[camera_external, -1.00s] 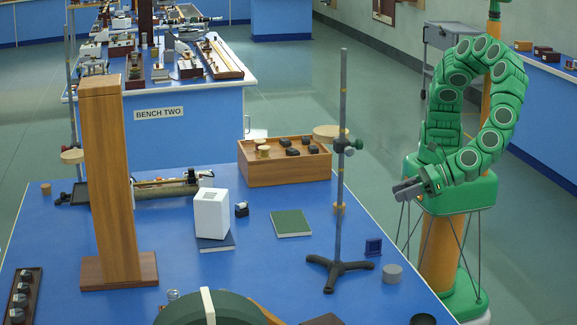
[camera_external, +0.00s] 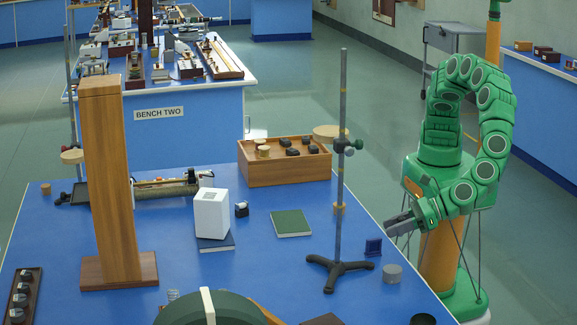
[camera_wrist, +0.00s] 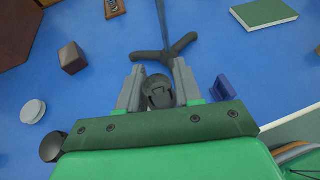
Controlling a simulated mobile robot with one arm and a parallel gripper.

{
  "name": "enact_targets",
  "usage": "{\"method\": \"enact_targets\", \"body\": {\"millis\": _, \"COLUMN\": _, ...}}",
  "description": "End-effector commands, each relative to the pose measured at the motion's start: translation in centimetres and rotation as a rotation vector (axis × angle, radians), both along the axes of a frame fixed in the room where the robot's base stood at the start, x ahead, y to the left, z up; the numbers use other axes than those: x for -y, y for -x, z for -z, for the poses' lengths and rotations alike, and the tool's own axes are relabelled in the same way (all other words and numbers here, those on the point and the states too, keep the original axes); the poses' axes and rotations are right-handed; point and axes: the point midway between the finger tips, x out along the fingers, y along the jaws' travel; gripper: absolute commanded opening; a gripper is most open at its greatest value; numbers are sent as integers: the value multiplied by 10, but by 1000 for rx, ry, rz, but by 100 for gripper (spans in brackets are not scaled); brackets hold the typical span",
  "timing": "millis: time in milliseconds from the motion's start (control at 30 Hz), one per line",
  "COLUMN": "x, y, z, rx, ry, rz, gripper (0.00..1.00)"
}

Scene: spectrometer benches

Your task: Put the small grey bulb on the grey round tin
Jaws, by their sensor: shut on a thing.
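I cannot make out the bulb in the external view. The grey round tin (camera_external: 392,273) stands on the bench near its right edge, below my gripper in the picture. It also shows at the left of the wrist view as a light grey disc (camera_wrist: 33,111), apart from the gripper.
A retort stand with a tripod base (camera_external: 340,269) and a small blue holder (camera_external: 373,248) stand close to the tin. A black round pot (camera_external: 422,319) and a dark brown block (camera_external: 324,319) are at the near edge. A green book (camera_external: 290,223) lies farther left.

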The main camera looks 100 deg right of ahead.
Motion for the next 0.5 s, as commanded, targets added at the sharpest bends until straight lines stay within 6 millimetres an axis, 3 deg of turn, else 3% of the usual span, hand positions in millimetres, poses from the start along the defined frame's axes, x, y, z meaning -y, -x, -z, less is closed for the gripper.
{"method": "enact_targets", "body": {"millis": 300, "x": -17, "y": -17, "z": 31, "rx": 0, "ry": 4, "rz": 3, "gripper": 6}}
{"method": "enact_targets", "body": {"millis": 500, "x": -25, "y": -22, "z": 39, "rx": 2, "ry": 0, "rz": 2, "gripper": 6}}
